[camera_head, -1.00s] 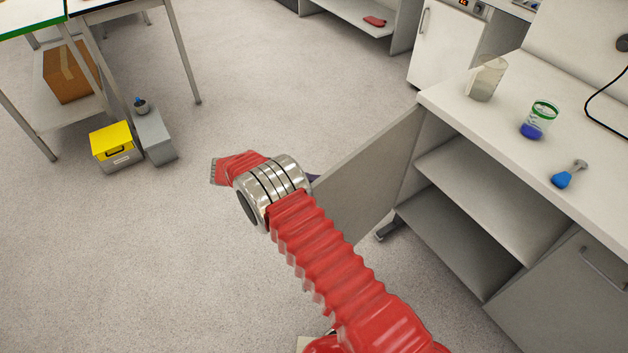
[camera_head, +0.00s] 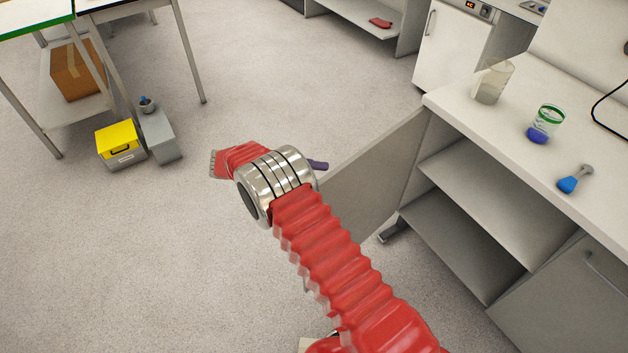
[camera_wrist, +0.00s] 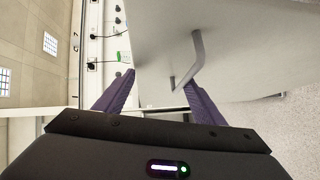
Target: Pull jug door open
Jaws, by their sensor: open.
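The cabinet door (camera_head: 372,182) stands swung wide open from the counter cabinet, and its inner face shows in the head view. In the wrist view the door's outer face (camera_wrist: 250,55) carries a bar handle (camera_wrist: 197,58). My gripper (camera_wrist: 160,85) has its two purple fingers apart, with the handle's lower end between them or just beyond; I cannot tell whether they touch. In the head view only a purple finger tip (camera_head: 319,165) shows beside the door's outer edge; my arm hides the rest. No jug shows inside the cabinet.
The open cabinet has a bare shelf (camera_head: 490,190). A beaker (camera_head: 490,84), a green-rimmed jar (camera_head: 545,124) and a blue flask (camera_head: 572,182) stand or lie on the counter (camera_head: 520,105). A yellow-lidded box (camera_head: 121,145) is on the floor at left. The floor between is clear.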

